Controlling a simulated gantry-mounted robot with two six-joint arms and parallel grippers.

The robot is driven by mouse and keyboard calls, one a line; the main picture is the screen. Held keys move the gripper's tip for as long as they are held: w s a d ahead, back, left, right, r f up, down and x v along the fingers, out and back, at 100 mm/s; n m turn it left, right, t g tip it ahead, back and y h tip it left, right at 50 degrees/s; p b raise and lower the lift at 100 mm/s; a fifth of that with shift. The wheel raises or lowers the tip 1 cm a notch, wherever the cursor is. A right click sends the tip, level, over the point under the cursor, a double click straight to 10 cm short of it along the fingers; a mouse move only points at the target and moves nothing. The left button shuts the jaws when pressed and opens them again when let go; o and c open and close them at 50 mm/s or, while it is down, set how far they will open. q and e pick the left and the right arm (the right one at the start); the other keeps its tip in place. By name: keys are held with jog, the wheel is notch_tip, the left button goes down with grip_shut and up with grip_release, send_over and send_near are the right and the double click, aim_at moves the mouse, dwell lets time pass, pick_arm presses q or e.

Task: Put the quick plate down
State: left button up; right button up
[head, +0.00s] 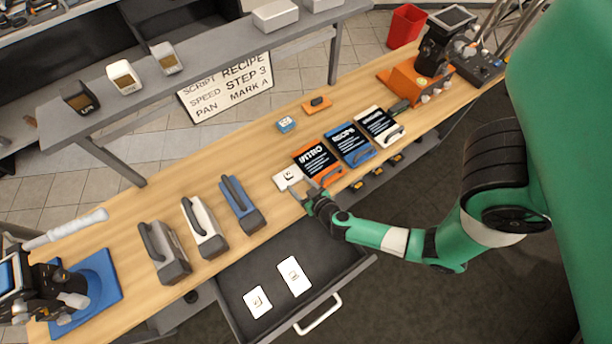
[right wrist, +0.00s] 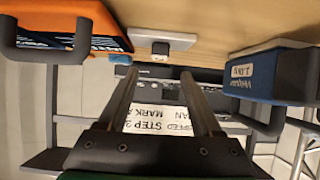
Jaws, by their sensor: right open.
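My right gripper (head: 305,188) is at the table's front edge beside the plate on the table. In the right wrist view the gripper (right wrist: 160,75) has its fingers apart with nothing between them, and a white plate (right wrist: 160,38) lies just beyond the tips.
The INTRO board (head: 317,160), blue RECIPE board (head: 350,143) and a white-edged board (head: 379,125) stand right of the gripper. Grey (head: 165,253), white (head: 204,228) and blue (head: 242,205) handled blocks stand left. The open drawer (head: 345,258) juts out in front.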

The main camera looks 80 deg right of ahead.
jog(key=v, duration=0.4)
jog(key=shift+s+a+r+p, duration=0.2)
jog(key=shift+s+a+p, duration=0.05)
jog(key=shift+p, duration=0.15)
